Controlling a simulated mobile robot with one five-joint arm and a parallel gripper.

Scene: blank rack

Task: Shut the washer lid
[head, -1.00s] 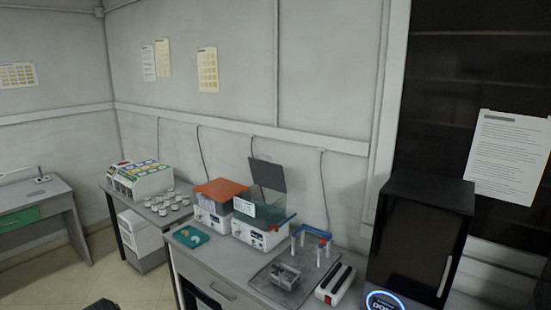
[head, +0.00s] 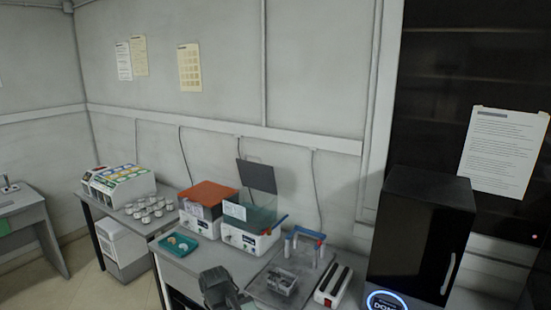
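Two small white bench machines with clear upper tanks stand side by side on the grey bench. The right one (head: 250,238) has its dark grey lid (head: 257,176) raised nearly upright at the back, and I take it to be the washer. The left one (head: 198,220) has an orange lid (head: 208,194) lying flat on top. My gripper (head: 228,295) seems to be the dark grey shape at the bottom edge, in front of the right machine and apart from it. Its fingertips cannot be made out, and I cannot tell whether it is open.
Several white jars (head: 150,208) stand on the left table.

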